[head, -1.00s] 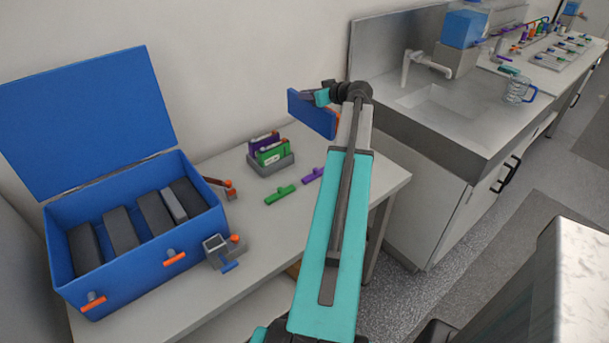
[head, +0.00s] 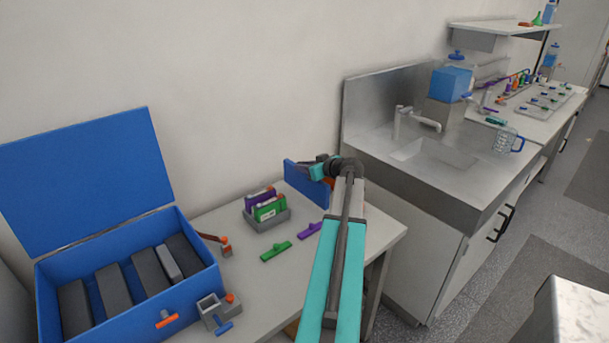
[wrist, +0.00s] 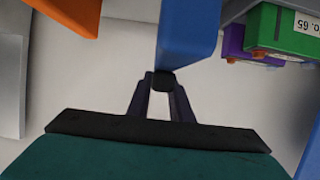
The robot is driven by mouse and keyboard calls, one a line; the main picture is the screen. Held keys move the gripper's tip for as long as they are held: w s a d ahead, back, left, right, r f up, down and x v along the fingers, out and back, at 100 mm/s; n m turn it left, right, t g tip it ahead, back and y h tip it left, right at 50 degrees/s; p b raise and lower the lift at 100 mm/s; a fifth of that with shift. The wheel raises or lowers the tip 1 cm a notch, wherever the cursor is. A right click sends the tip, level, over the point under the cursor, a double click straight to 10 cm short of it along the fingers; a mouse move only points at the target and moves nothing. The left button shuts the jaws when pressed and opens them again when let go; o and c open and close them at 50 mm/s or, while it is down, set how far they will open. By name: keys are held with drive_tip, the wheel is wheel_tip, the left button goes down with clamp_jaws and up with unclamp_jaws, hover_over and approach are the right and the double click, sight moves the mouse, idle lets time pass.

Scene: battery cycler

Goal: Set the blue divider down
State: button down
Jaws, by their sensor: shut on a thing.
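The blue divider (head: 304,187) is a flat upright panel over the back right part of the grey table (head: 345,262). It also shows in the wrist view (wrist: 190,32). My gripper (head: 322,168) is shut on its edge; in the wrist view the dark fingertips (wrist: 163,80) close at the divider's near end. Whether the divider's lower edge touches the table, I cannot tell. My arm hides part of the table in front of it.
Left of the divider stand a grey holder (head: 268,224) with purple and green modules, a green bar (head: 276,251) and a purple bar (head: 309,230). The open blue case (head: 135,325) is at far left. A sink counter (head: 440,185) is right. An orange piece (wrist: 65,12) shows in the wrist view.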

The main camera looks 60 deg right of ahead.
sight(325, 184)
drive_tip(key=shift+f+p, duration=0.5)
drive_tip(key=shift+f, duration=1.45)
drive_tip(key=c, duration=1.6)
unclamp_jaws()
drive_tip(key=shift+s+a+r, duration=0.15)
drive_tip(key=shift+s+r, duration=0.05)
drive_tip(key=shift+s, duration=0.15)
drive_tip(key=b+v, duration=0.3)
drive_tip(key=v, duration=0.7)
drive_tip(key=shift+s+r, duration=0.15)
drive_tip(key=shift+s, duration=0.05)
drive_tip(key=shift+s+a+r, duration=0.15)
drive_tip(key=shift+s+r, duration=0.1)
drive_tip(key=shift+s, duration=0.15)
